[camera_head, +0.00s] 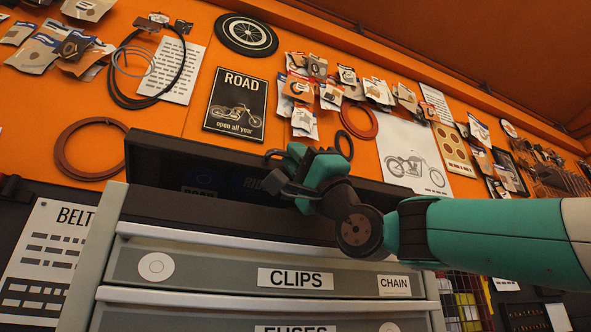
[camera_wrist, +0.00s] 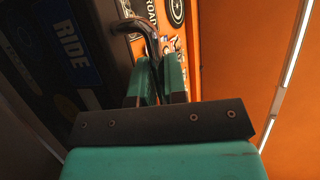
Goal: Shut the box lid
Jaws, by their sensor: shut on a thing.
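A black box (camera_head: 210,215) sits on top of a drawer cabinet. Its dark lid (camera_head: 165,160) stands raised at the back, with stickers on its inner face. In the wrist view the lid (camera_wrist: 45,50), with a "RIDE" sticker, fills the left side. My gripper (camera_head: 287,160) is at the lid's upper edge, near its middle. Its teal fingers (camera_wrist: 160,70) are shut on a dark curved handle (camera_wrist: 140,28), which looks attached to the lid. The handle's lower end is hidden between the fingers, and my arm covers part of the box and lid.
The grey cabinet below has drawers labelled CLIPS (camera_head: 295,279) and FUSES. Behind the lid is an orange wall (camera_head: 200,60) hung with posters, rings and packaged parts. A paper chart (camera_head: 45,255) hangs at the left. The space above the lid is open.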

